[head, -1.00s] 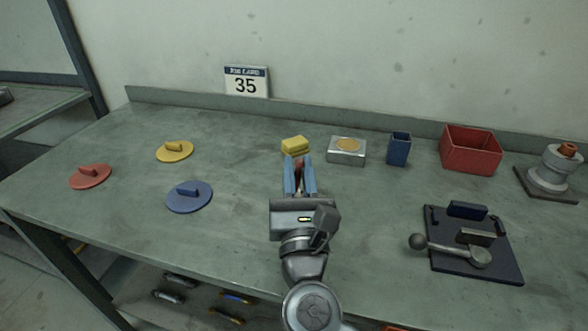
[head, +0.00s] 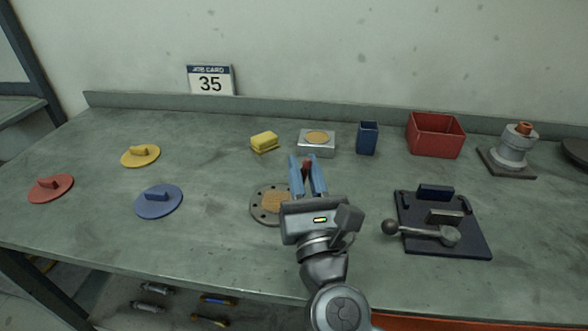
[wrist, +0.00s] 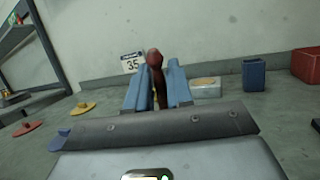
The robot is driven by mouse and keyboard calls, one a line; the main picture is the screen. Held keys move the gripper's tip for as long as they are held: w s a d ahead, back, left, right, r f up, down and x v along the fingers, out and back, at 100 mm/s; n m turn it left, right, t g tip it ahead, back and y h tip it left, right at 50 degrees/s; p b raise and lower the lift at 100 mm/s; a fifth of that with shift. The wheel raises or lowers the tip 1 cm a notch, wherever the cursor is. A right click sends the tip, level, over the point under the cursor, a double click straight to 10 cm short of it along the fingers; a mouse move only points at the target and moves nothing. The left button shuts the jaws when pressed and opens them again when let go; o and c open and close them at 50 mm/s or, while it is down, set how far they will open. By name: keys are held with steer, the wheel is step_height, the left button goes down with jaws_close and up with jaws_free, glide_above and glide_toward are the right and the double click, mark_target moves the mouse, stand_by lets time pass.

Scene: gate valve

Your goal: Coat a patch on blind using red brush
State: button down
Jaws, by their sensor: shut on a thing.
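My gripper (head: 307,165) is shut on the red brush (head: 307,168), which stands up between its blue fingers. The wrist view also shows the brush's dark red rounded end (wrist: 154,60) between the fingers; its lower end is hidden. A round grey plate with bolt holes, which looks like the blind (head: 258,212), lies flat on the bench. It has a tan patch in its middle. My gripper covers the plate's right side in the head view, and I cannot tell the height between them.
Behind my gripper are a metal box with a tan round top (head: 316,145), a yellow block (head: 264,142) and a blue cup (head: 367,138). A red bin (head: 436,136) and a lever fixture (head: 440,225) stand right. Coloured discs (head: 158,201) lie left.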

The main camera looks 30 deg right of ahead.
steer(key=shift+s+a+r, duration=0.1)
steer(key=shift+s+a, duration=0.25)
steer(key=shift+s, duration=0.05)
steer(key=w+a, duration=0.4)
steer(key=a, duration=0.1)
steer(key=shift+a, duration=0.15)
stand_by(0.5)
steer(key=shift+w, duration=0.1)
step_height(320, 180, up, 6)
steer(key=p, duration=0.5)
stand_by(0.4)
step_height(320, 180, up, 3)
steer(key=p, duration=0.3)
stand_by(0.6)
